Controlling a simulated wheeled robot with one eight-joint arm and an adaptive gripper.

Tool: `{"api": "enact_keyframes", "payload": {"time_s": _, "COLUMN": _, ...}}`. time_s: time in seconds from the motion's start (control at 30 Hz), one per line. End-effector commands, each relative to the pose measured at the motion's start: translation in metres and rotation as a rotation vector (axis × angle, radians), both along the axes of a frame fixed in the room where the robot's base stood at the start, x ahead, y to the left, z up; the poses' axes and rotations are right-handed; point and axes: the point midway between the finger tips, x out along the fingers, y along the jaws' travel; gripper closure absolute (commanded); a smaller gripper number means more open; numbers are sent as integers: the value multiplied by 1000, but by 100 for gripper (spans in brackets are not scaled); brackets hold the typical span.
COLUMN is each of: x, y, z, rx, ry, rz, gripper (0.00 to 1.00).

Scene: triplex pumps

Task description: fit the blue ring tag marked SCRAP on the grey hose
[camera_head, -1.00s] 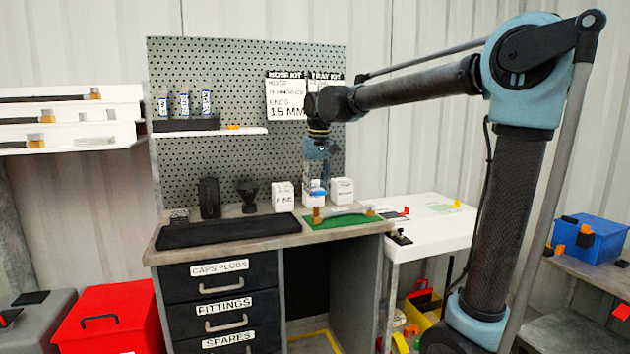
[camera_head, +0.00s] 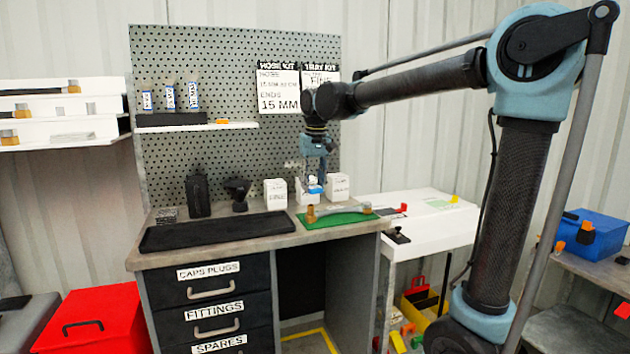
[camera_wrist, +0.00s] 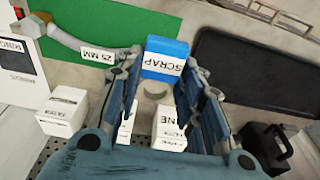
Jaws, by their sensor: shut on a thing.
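The blue ring tag (camera_wrist: 165,57) marked SCRAP shows between my fingertips in the wrist view, its lettered face towards the camera. My gripper (camera_wrist: 160,75) is shut on it. In the head view my gripper (camera_head: 319,179) points down at the back of the bench, with the blue tag (camera_head: 314,189) low beside the white boxes. The grey hose (camera_head: 340,209) lies on the green mat in front, a brass fitting at its left end. In the wrist view the hose (camera_wrist: 68,40) carries a "25 MM" label and is apart from the tag.
White boxes (camera_head: 275,195) (camera_head: 338,187) stand close around my gripper. The green mat (camera_head: 325,222) is mostly bare around the hose. A black tray (camera_head: 215,231) lies to the left, with dark items behind it. A pegboard (camera_head: 235,75) rises behind the bench.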

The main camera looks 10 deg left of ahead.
Motion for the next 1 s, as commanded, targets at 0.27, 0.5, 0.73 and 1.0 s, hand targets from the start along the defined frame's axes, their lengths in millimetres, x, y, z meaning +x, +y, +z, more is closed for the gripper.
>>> {"api": "enact_keyframes", "payload": {"time_s": 0.27, "x": 2, "y": -3, "z": -23, "rx": 0, "ry": 0, "rz": -5, "gripper": 90}}
{"api": "enact_keyframes", "payload": {"time_s": 0.5, "x": 3, "y": -5, "z": -39, "rx": 0, "ry": 0, "rz": -7, "gripper": 90}}
{"api": "enact_keyframes", "payload": {"time_s": 0.73, "x": 2, "y": -4, "z": -45, "rx": 0, "ry": 0, "rz": -7, "gripper": 90}}
{"api": "enact_keyframes", "payload": {"time_s": 1.0, "x": 2, "y": -4, "z": -46, "rx": 0, "ry": 0, "rz": -7, "gripper": 90}}
